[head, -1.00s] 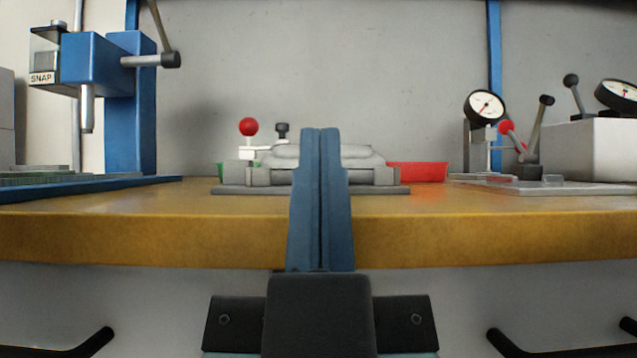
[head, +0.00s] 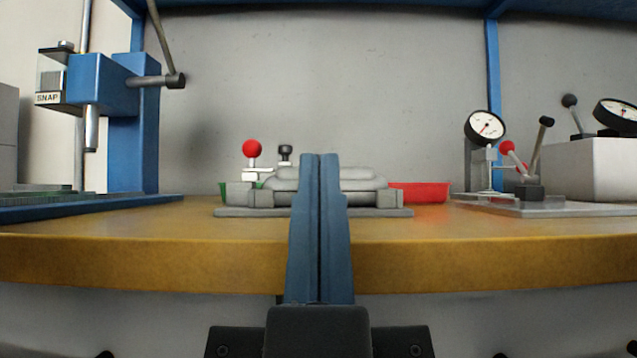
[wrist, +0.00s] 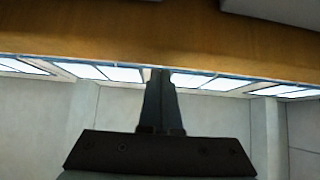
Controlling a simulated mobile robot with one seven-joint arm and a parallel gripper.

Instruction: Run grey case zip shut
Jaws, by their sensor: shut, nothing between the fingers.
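A light grey rounded shape (head: 360,180), which looks like the grey case, sits on a grey fixture with a flat base plate (head: 385,212) in the middle of the bench. My gripper (head: 321,158) stands upright in front of it in the head view and hides its middle. Its two blue-grey fingers are together with nothing between them. In the wrist view my gripper (wrist: 160,73) points towards the bench edge, clear of any object. I cannot make out a zip or its pull in either view.
A yellow-brown bench (head: 180,256) carries everything. A dial gauge (head: 486,128) and a lever clamp (head: 534,185) stand right.

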